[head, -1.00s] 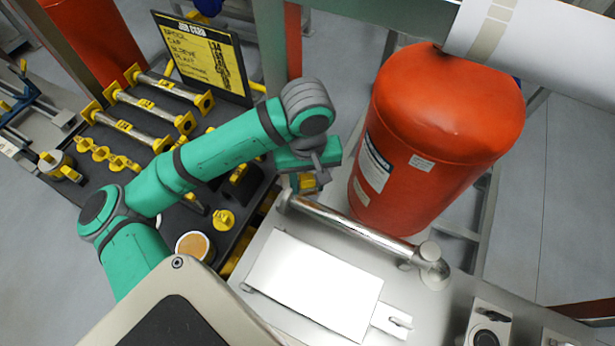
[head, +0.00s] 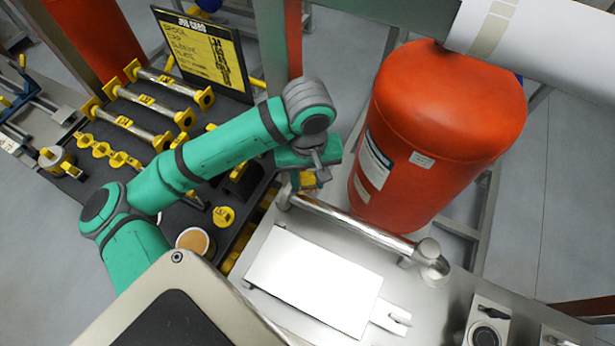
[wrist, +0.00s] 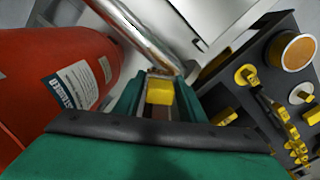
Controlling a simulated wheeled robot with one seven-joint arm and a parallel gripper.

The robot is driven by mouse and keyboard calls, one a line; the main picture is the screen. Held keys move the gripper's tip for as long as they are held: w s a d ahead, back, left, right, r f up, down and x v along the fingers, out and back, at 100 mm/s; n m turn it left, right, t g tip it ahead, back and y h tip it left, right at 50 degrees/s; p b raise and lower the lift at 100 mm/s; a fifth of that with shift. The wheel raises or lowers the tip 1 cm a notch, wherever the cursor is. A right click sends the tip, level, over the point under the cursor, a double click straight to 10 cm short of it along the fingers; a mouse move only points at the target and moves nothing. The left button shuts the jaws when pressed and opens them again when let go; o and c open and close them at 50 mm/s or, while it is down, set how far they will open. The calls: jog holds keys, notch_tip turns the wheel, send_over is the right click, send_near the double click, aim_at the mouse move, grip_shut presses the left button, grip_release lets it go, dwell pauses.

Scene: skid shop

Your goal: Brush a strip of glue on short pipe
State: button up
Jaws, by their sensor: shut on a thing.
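My gripper (head: 308,181) is shut on a yellow block-like piece (wrist: 159,93), with some brown beside it in the wrist view. I cannot tell for sure that it is a brush; its working end is hidden. A shiny metal pipe (head: 352,223) lies along the back edge of the steel bench, with a fitting at its right end. It also shows in the wrist view (wrist: 139,30). The yellow piece is close to the pipe's left end; I cannot tell whether they touch. A round pot with a tan top (head: 195,241), maybe glue, stands on the dark tray. No glue strip is visible on the pipe.
A red tank (head: 440,130) stands right behind the pipe. The dark tray (head: 150,185) holds several yellow-ended pipes and fittings, with a job card (head: 205,52) behind. A white plate (head: 312,280) lies on the bench (head: 425,325). A white beam (head: 560,45) crosses the upper right.

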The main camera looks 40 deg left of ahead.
jog(key=shift+f, duration=0.25)
jog(key=shift+s, duration=0.15)
